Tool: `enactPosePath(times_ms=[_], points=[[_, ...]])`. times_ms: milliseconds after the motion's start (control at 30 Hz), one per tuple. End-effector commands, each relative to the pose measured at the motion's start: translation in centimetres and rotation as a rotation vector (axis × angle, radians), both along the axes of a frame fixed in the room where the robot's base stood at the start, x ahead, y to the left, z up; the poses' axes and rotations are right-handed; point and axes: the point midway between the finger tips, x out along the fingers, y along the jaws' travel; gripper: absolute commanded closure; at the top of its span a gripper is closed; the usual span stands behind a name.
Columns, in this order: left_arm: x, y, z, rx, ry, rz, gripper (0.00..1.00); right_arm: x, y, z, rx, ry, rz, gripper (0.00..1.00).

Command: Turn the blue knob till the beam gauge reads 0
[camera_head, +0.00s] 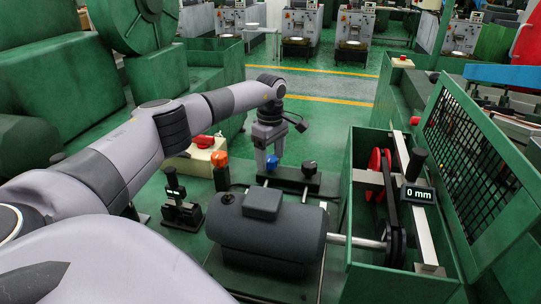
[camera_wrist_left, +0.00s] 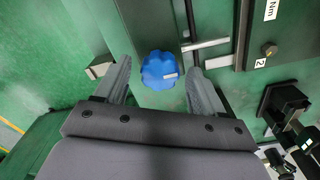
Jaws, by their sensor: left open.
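The blue knob (camera_head: 271,163) sits on a dark bar behind the grey motor, beside a black knob (camera_head: 309,167). My left gripper (camera_head: 267,153) points down at the blue knob from above. In the left wrist view the blue knob (camera_wrist_left: 160,78) lies between the two spread fingers (camera_wrist_left: 160,66), with a gap on each side. The beam gauge (camera_head: 418,195) on the straight bar over the belt pulleys reads 0 mm. My right gripper is not in view.
An orange-topped post (camera_head: 219,170) stands left of the blue knob. The grey motor (camera_head: 266,232) is in front of it. The green guard box (camera_head: 350,285) with its raised mesh lid (camera_head: 465,135) stands to the right. Open floor lies behind.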

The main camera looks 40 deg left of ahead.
Motion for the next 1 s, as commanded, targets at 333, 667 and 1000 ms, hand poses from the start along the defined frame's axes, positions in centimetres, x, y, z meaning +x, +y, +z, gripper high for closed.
enactPosePath(times_ms=[333, 667, 1000], points=[[0.1, 0.1, 5.3, 0.0, -0.005, 0.001, 0.31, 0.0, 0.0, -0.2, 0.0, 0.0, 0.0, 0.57], [0.0, 0.1, 7.0, 0.0, -0.003, 0.001, 0.31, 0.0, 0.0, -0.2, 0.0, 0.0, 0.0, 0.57], [0.0, 0.0, 6.9, -0.001, -0.003, 0.0, 0.31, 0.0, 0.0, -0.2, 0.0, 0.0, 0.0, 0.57]])
